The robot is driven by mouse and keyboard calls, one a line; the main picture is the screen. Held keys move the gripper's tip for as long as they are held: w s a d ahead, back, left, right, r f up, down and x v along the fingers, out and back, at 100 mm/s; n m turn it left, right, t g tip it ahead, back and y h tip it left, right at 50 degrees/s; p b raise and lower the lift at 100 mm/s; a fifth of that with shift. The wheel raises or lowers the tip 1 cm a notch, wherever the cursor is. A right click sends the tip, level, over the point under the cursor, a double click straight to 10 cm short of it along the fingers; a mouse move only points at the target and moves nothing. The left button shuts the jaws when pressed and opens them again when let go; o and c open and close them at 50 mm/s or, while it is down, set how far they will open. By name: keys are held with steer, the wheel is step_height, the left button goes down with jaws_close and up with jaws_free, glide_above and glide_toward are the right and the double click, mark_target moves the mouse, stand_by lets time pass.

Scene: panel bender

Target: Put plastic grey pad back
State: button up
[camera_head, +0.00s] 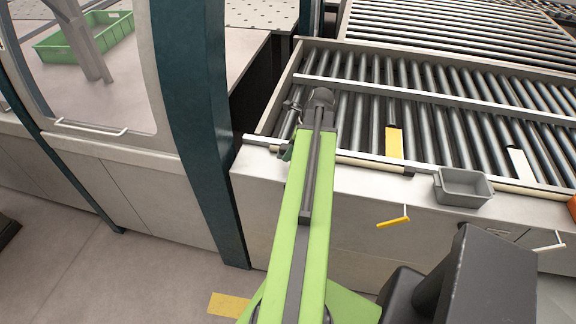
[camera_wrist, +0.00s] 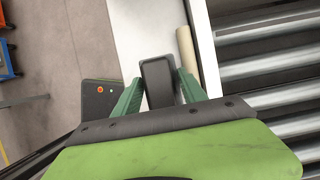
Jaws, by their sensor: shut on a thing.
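In the wrist view, my gripper (camera_wrist: 158,84) has its two green fingers on either side of the dark grey pad (camera_wrist: 158,72). The fingers are shut on the pad, a rounded block that sticks out beyond the fingertips, over the pale ledge (camera_wrist: 147,30). In the head view, my arm reaches forward to the left front corner of the roller table (camera_head: 283,90). My gripper (camera_head: 286,153) is small and mostly hidden behind the arm there. The pad cannot be made out in that view.
A yellow strip (camera_head: 394,143) and a white strip (camera_head: 521,166) lie among the rollers. A dark teal machine post (camera_head: 193,110) rises left of my arm. A dark box with an orange button (camera_wrist: 97,100) shows in the wrist view.

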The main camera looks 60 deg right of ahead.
mark_target(288, 165)
steer(key=shift+w+a+f, duration=0.2)
steer(key=shift+w+a, duration=0.1)
step_height(288, 165, down, 4)
steer(key=b, duration=0.4)
steer(key=shift+f, duration=0.2)
steer(key=shift+r, duration=0.25)
steer(key=shift+f, duration=0.15)
steer(key=o, duration=1.2)
